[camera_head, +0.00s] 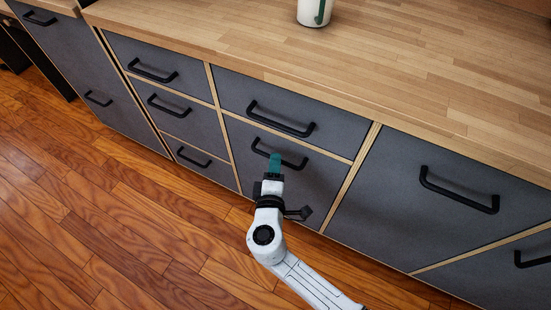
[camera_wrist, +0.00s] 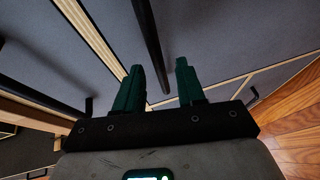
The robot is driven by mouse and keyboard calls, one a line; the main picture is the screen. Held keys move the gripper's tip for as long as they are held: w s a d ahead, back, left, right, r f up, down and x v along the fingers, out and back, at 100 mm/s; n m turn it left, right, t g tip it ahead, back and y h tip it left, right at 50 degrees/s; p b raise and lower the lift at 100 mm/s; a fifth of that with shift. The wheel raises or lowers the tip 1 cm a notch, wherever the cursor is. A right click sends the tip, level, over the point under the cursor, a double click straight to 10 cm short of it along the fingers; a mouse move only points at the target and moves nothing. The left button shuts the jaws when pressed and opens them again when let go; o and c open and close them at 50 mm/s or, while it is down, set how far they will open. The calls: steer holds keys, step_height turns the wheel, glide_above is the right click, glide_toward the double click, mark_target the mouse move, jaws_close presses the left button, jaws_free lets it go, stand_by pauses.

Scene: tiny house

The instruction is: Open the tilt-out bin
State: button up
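A dark grey front (camera_head: 300,190) with a black bar handle (camera_head: 293,160) sits below a wide drawer, in the middle of the cabinet row. It looks flush with its wooden frame, so it is closed; I take it as the tilt-out bin. My gripper (camera_head: 275,156), with green fingers, is at this handle and covers part of it. In the wrist view the two fingers (camera_wrist: 160,70) are apart, and a black handle bar (camera_wrist: 150,40) runs between them in the picture. I cannot tell whether they touch the bar.
Above is a drawer with its own handle (camera_head: 281,119). Three small drawers (camera_head: 178,111) stand to the left and larger fronts (camera_head: 440,200) to the right, all closed. A white cup-like object (camera_head: 313,12) stands on the wooden counter (camera_head: 400,70). The wooden floor (camera_head: 110,210) is clear.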

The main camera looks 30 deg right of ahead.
steer(key=shift+x, duration=1.65)
jaws_close()
